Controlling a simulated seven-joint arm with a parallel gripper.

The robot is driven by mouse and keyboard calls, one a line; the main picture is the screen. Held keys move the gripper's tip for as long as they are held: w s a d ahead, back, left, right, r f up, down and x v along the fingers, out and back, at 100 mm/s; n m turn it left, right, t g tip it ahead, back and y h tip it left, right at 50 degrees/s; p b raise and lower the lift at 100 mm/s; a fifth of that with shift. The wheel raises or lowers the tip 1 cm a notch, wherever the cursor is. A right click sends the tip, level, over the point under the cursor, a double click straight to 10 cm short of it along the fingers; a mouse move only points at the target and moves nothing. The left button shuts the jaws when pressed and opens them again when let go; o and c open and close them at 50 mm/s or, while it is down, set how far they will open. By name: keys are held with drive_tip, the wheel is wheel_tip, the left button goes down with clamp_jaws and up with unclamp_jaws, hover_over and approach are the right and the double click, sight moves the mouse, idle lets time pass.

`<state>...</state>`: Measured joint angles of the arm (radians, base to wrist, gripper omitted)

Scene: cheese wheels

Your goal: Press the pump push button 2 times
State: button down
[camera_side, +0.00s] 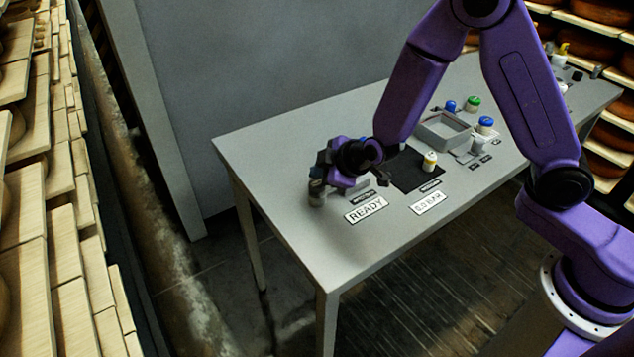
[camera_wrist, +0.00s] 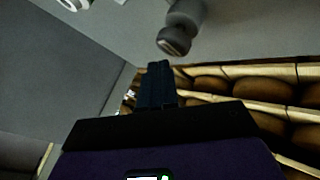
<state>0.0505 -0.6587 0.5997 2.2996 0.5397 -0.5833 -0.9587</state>
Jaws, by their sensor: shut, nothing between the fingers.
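My gripper (camera_side: 318,182) is at the left part of the grey table, low over its front left area. In the wrist view its dark fingers (camera_wrist: 159,68) are together and hold nothing. A grey cylinder (camera_side: 317,198) stands on the table just under the fingertips and is partly hidden by them. The wrist view shows a grey cylinder with a dark cap (camera_wrist: 174,40) close beyond the fingertips; I cannot tell whether they touch. It looks like the pump push button, but no label on it is readable. A sign reading READY (camera_side: 366,208) lies to the right of my gripper.
A sign reading 0.0 BAR (camera_side: 429,203) is further right. Behind it a white and yellow cylinder (camera_side: 430,161) stands on a black mat (camera_side: 408,180). A grey tray (camera_side: 441,131) and blue (camera_side: 485,121) and green (camera_side: 473,101) capped items stand farther back. The table's front left is clear.

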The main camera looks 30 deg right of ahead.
sight(319, 185)
drive_tip(key=shift+f, duration=0.35)
drive_tip(key=shift+f, duration=0.85)
idle(1.1)
drive_tip(key=shift+r, duration=1.3)
drive_tip(key=shift+r, duration=2.5)
idle(0.7)
drive_tip(key=shift+r, duration=1.9)
